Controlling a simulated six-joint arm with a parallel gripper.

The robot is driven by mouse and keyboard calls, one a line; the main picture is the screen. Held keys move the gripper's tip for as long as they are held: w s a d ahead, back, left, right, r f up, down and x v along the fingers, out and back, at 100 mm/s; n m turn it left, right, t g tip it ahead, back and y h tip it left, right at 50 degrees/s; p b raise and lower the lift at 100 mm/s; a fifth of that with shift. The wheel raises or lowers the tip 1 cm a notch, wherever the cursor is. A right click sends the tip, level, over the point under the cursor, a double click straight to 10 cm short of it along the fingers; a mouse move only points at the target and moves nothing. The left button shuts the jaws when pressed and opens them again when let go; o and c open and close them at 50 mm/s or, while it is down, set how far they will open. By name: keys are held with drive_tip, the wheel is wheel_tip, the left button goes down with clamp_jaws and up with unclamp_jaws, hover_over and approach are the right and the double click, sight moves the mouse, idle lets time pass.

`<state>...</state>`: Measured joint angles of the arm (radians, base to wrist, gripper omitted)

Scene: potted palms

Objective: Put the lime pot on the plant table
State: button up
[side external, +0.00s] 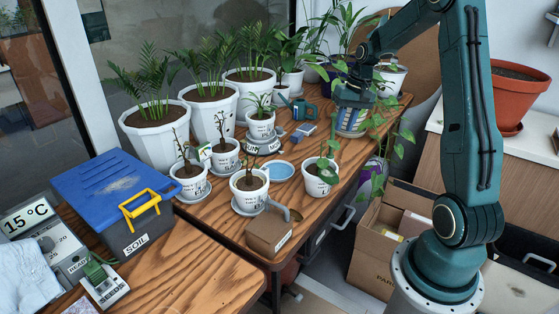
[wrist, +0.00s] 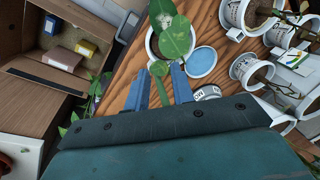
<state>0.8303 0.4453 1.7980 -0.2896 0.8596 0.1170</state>
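Several small white potted plants stand on the wooden plant table (side external: 223,215), and their labels are too small for me to tell which is the lime pot. Three bare-stemmed pots, a left pot (side external: 189,181), a middle pot (side external: 226,159) and a front pot (side external: 249,192), sit on saucers. A leafy pot (side external: 318,184) stands near the right edge. My gripper (side external: 349,128) is above the table's right side, behind this pot. In the wrist view, my gripper (wrist: 160,74) has blue fingers apart, with green leaves between or beyond them and a white pot (wrist: 151,48) beyond.
A blue saucer (side external: 279,171) and a brown box (side external: 269,233) with a trowel lie on the table. Large palms (side external: 155,136) line the back. A blue soil bin (side external: 113,193) stands at left. An open carton (side external: 382,240) is below right. Trailing leaves (side external: 379,165) hang near my gripper.

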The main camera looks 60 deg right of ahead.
drive_tip(key=s+a+r+n+t+h, duration=0.1)
drive_tip(key=s+a+r+n, duration=0.1)
drive_tip(key=a+r, duration=0.55)
drive_tip(key=s+a+r+n+h, duration=0.15)
drive_tip(key=a+r, duration=0.25)
drive_tip(key=a, duration=0.6)
drive_tip(key=s+a+r+n+t, duration=0.1)
drive_tip(key=s+a+n, duration=0.1)
drive_tip(key=s+a, duration=0.4)
drive_tip(key=s+a+n+t+y, duration=0.1)
drive_tip(key=s+a+n, duration=0.1)
drive_tip(key=s+a, duration=0.4)
drive_tip(key=shift+s+r+n+t, duration=0.35)
drive_tip(key=shift+s+r+t, duration=0.05)
drive_tip(key=shift+s, duration=0.1)
